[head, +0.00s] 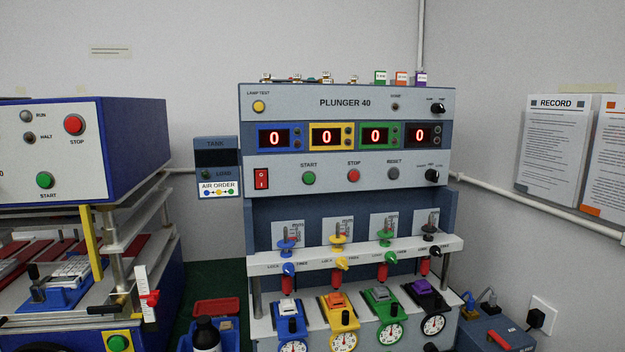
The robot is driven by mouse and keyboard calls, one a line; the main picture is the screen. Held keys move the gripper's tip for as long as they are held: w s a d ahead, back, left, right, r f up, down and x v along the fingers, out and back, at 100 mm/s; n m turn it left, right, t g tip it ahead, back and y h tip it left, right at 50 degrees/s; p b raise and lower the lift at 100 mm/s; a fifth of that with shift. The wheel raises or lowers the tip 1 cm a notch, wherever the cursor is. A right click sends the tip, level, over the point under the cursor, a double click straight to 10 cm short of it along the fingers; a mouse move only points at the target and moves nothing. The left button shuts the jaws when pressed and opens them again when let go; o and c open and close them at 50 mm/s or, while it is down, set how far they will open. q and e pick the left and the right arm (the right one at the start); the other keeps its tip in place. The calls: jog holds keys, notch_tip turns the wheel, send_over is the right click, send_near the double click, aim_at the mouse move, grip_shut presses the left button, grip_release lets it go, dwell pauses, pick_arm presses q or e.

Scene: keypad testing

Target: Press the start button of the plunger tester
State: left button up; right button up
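The plunger tester (345,104) is a grey-blue machine labelled PLUNGER 40, standing in the middle of the head view. Its start button (309,178) is a round green button on the lower panel, under the label START. To its right are the red stop button (353,176) and the grey reset button (392,174). A red rocker switch (261,179) is to its left. The displays (274,138) above, framed blue, yellow, green and dark, each read 0. Neither of my grippers shows in the view, and nothing covers the start button.
A blue and white machine (70,150) on the left has its own green start button (45,180). Several coloured fixtures with dials (293,347) stand below the tester panel. A tank box (216,144) hangs beside it. A dark bottle (206,335) stands low in front. Space before the panel looks clear.

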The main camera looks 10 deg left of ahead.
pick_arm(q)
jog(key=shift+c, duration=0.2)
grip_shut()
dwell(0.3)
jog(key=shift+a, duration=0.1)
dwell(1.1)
